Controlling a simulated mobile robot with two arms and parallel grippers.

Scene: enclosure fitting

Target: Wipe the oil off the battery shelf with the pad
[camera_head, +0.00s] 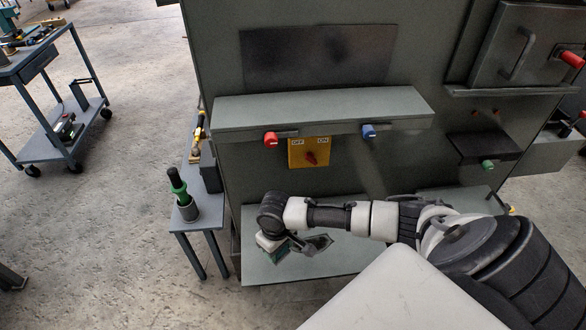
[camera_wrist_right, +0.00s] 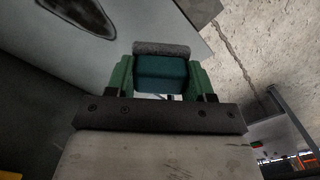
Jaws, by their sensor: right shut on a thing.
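My right gripper (camera_head: 281,251) is low over the left part of the pale battery shelf (camera_head: 300,268) at the enclosure's foot. In the right wrist view its green fingers (camera_wrist_right: 160,80) are shut on the pad, a teal block (camera_wrist_right: 160,72) with a grey fibrous face (camera_wrist_right: 161,48). A dark, shiny oil patch (camera_head: 319,243) lies just right of the gripper; it also shows on the shelf in the wrist view (camera_wrist_right: 82,12), ahead and left of the pad. Whether the pad touches the shelf cannot be told. My left gripper is not in view.
The enclosure's upper ledge (camera_head: 320,108) with red (camera_head: 271,139) and blue (camera_head: 368,131) knobs overhangs the shelf. A small side table (camera_head: 205,222) at the left holds a green-and-black tool in a cup (camera_head: 188,213). A cart (camera_head: 50,150) stands far left; floor between is clear.

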